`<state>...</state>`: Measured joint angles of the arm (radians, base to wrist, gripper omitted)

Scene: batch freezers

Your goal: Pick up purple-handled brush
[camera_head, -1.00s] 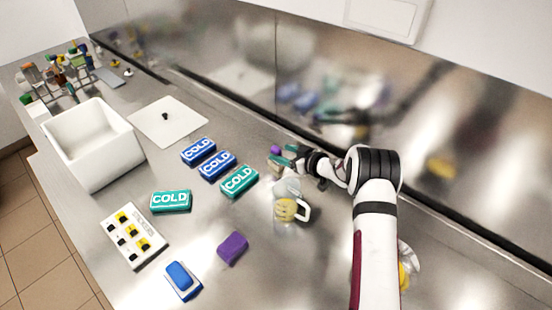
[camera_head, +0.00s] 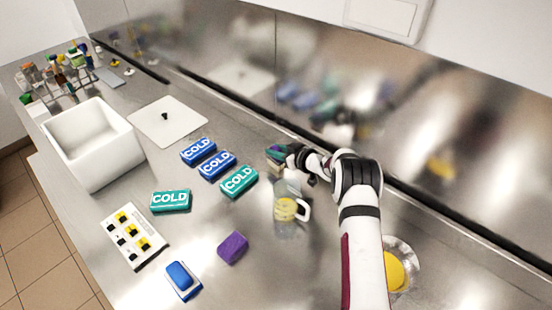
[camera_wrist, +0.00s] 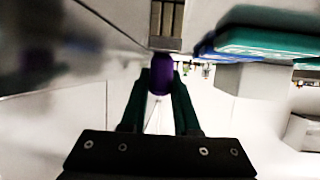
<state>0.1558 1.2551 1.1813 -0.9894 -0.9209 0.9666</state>
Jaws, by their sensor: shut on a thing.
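The brush's purple handle (camera_wrist: 161,75) stands out between the green fingers of my gripper (camera_wrist: 160,100) in the wrist view. The fingers are shut on it from both sides. A pale block with dark slots, seemingly the brush's other end (camera_wrist: 167,22), shows beyond the handle. In the head view my gripper (camera_head: 280,153) is at the back of the counter, behind the clear jug, and mostly hides the brush.
A clear jug (camera_head: 284,209) with yellow contents stands close in front of my gripper. Blue and teal COLD packs (camera_head: 217,164) lie to the left. A purple sponge (camera_head: 233,247), a white bin (camera_head: 115,158) and a yellow-filled bowl (camera_head: 393,272) are around. The steel back wall is close behind.

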